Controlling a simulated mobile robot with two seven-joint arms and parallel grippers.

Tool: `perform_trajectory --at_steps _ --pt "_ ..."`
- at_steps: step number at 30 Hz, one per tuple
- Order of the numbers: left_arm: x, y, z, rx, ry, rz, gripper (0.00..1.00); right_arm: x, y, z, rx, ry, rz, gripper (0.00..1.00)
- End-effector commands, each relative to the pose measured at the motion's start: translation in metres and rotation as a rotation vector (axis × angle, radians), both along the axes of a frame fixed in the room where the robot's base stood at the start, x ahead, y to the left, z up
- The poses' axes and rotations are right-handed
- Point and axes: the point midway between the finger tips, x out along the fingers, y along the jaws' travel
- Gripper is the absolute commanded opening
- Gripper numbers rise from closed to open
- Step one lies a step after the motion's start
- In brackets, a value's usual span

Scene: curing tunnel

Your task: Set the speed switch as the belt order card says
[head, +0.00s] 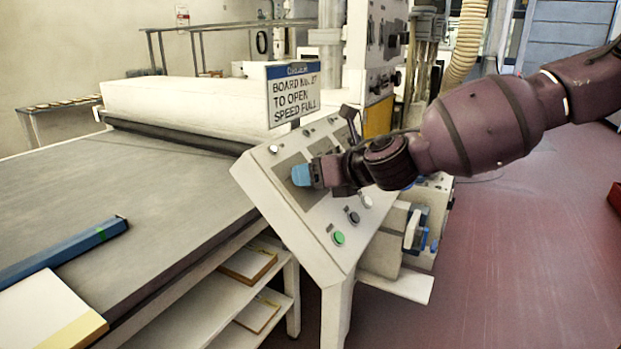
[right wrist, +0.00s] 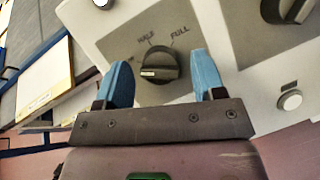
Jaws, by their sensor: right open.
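The belt order card (head: 293,95) stands above the control panel and reads "BOARD No. 27 TO OPEN SPEED FULL". The speed switch (right wrist: 156,64) is a dark round knob on a grey plate, with HALF and FULL printed above it. Its pale mark lies at its left side, away from FULL; a label further left is too blurred to read. My right gripper (right wrist: 162,68) is open, its blue fingertips on either side of the knob in the right wrist view; contact cannot be told. In the head view the right gripper (head: 301,176) is at the panel and hides the switch.
The sloped panel (head: 315,248) also bears a green button (head: 338,238), a black one (head: 353,217) and a white one (head: 366,202). Another dark knob (right wrist: 288,8) is right of the switch in the wrist view. The grey belt (head: 120,190) lies left. Red floor is open at right.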

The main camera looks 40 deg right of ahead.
Motion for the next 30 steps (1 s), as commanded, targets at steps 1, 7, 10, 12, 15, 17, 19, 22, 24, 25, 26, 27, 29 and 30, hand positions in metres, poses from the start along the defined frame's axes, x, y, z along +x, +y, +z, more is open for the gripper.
perform_trajectory --at_steps 1,7,10,12,15,17,19,22,24,25,26,27,29,30 --pt "0.0009 0.0003 -0.0005 0.001 -0.001 -0.001 0.43 0.0014 0.0003 -0.0011 0.0 0.001 0.0 0.63" --pt "0.0015 0.0003 0.0002 0.0 -0.002 0.001 0.43 0.0015 0.0006 0.0006 0.001 -0.001 0.001 0.63" --pt "0.0007 0.0 -0.0005 -0.002 0.0 0.003 0.43 0.0014 0.0006 0.0005 0.001 -0.001 0.001 0.57" --pt "-0.0002 -0.0002 -0.0013 -0.003 0.002 0.005 0.43 0.0014 0.0005 0.0004 0.001 -0.001 0.001 0.46" --pt "-0.0014 -0.0006 -0.0023 -0.004 0.005 0.008 0.43 0.0013 0.0005 0.0003 0.001 -0.001 0.001 0.31" --pt "-0.0019 -0.0008 -0.0026 -0.006 0.006 0.009 0.43 0.0013 0.0005 0.0002 0.001 -0.001 0.001 0.22" --pt "-0.0025 -0.0011 -0.0029 -0.007 0.007 0.012 0.43 0.0012 0.0005 0.0001 0.0 0.0 0.001 0.16" --pt "-0.0031 -0.0014 -0.0034 -0.009 0.009 0.013 0.43 0.0013 0.0008 0.0 0.002 0.001 -0.002 0.16" --pt "-0.0035 -0.0015 -0.0039 -0.009 0.01 0.013 0.43 0.0012 0.0009 -0.0003 0.008 0.003 -0.008 0.16" --pt "-0.0036 -0.0015 -0.0042 -0.009 0.01 0.013 0.43 0.0012 0.001 -0.0004 0.013 0.006 -0.011 0.16" --pt "-0.0038 -0.0015 -0.0044 -0.009 0.011 0.013 0.43 0.0012 0.0012 -0.0006 0.017 0.008 -0.016 0.16" --pt "-0.0039 -0.0015 -0.0049 -0.009 0.011 0.013 0.43 0.0011 0.0015 -0.0005 0.025 0.012 -0.025 0.16" --pt "-0.0043 -0.0014 -0.0057 -0.009 0.013 0.013 0.43 0.0013 0.0017 -0.0002 0.041 0.017 -0.042 0.16" --pt "-0.0046 -0.0015 -0.0062 -0.009 0.014 0.013 0.43 0.0012 0.0019 -0.0005 0.054 0.023 -0.056 0.16"
